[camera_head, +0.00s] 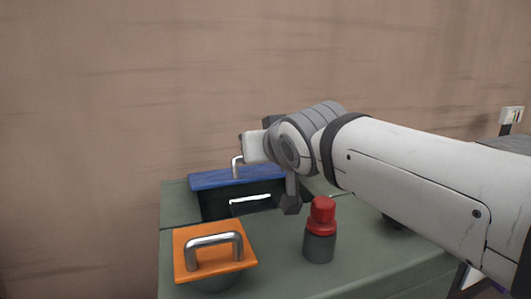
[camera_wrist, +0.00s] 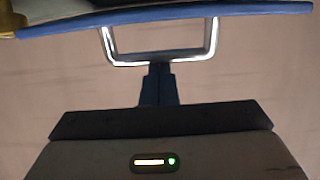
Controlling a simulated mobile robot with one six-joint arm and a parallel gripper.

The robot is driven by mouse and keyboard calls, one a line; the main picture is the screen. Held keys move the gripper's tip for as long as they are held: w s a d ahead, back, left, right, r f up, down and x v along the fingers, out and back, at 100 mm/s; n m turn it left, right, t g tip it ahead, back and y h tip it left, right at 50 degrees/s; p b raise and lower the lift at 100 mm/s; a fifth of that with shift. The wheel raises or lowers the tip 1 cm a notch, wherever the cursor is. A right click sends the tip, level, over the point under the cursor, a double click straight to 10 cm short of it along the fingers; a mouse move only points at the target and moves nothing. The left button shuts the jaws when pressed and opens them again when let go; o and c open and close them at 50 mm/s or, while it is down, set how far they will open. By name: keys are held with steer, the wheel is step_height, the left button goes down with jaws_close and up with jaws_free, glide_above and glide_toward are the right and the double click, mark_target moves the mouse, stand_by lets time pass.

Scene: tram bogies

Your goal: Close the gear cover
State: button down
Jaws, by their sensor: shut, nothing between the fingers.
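A blue lid (camera_head: 210,180) with a metal handle (camera_head: 236,168) tops a dark box (camera_head: 215,205) at the back of the green-grey surface. I take the lid for the gear cover; no label shows. In the wrist view the lid's blue edge (camera_wrist: 240,11) crosses the top, with its U-shaped handle (camera_wrist: 213,42) below. My gripper (camera_wrist: 160,68) is shut and empty, its tips at the handle's bar in the picture. I cannot tell if they touch. In the head view my wrist hides part of the lid, and the fingertips are not clear.
An orange plate (camera_head: 185,262) with a metal handle (camera_head: 213,240) is at the front left. A red-capped dark cylinder (camera_head: 320,250) stands to its right, below my arm. A brown wall (camera_head: 100,120) rises behind. A brass-coloured part (camera_wrist: 10,22) shows at the wrist view's top left.

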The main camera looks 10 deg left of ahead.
steer(key=shift+s+d+f+b, duration=0.15)
steer(key=shift+s+f+b, duration=0.2)
steer(key=shift+f+b, duration=0.3)
steer(key=shift+s+d+f+b, duration=0.2)
steer(key=shift+s+f+b, duration=0.1)
steer(key=shift+f+b, duration=0.35)
steer(key=shift+s+d+f+b, duration=0.15)
steer(key=shift+s+f+b, duration=0.2)
steer(key=shift+f+b, duration=0.25)
